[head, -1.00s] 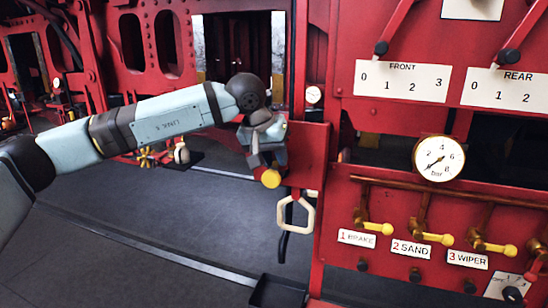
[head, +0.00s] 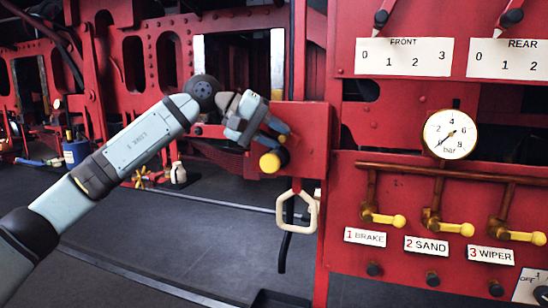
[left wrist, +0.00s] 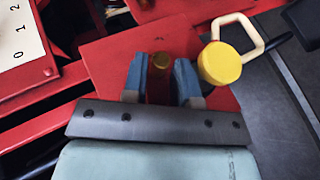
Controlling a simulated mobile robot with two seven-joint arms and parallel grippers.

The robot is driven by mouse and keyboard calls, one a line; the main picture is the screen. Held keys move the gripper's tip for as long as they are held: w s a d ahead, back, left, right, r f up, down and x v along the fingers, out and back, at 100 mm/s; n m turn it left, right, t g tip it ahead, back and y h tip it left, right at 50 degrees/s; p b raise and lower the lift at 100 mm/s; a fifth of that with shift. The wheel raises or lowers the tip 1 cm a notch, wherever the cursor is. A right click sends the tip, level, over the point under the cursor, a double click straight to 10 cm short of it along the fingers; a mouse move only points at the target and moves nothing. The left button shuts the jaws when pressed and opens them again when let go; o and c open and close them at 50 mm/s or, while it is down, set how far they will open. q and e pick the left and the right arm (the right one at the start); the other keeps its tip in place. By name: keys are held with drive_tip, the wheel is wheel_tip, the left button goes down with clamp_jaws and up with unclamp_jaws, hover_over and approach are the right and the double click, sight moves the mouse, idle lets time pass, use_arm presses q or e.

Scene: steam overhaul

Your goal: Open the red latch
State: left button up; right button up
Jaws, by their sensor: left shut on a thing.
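My left gripper (left wrist: 161,80) is shut on a short dark red piece, which I take to be the red latch (left wrist: 160,88). It has a brownish-yellow end and stands between the two blue fingers in the left wrist view. In the head view my left gripper (head: 277,134) is at the red box-like plate (head: 308,145) left of the control panel, and the latch cannot be made out there. A round yellow knob (head: 269,163) sits just below the fingers; it also shows right of them in the left wrist view (left wrist: 220,63). My right gripper is not in view.
A cream loop handle (head: 313,212) hangs below the plate. To the right are a pressure gauge (head: 450,134), yellow-handled valves (head: 455,228) and number plates (head: 404,57). A blue can (head: 76,153) stands at the far left. The grey floor (head: 180,245) is open.

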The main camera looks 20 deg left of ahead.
use_arm(q)
drive_tip(key=shift+r+t+h+b, duration=0.1)
drive_tip(key=shift+t+h+b, duration=0.2)
drive_tip(key=shift+h+b, duration=0.75)
drive_tip(key=shift+r+n+h+b, duration=0.25)
drive_tip(key=shift+n+b, duration=0.05)
drive_tip(key=shift+b, duration=0.35)
drive_tip(key=shift+a, duration=0.1)
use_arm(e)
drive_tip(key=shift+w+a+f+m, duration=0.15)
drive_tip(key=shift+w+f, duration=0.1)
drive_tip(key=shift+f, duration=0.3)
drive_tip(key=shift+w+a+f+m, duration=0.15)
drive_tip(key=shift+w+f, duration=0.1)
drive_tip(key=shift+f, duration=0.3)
use_arm(q)
drive_tip(key=shift+r, duration=0.15)
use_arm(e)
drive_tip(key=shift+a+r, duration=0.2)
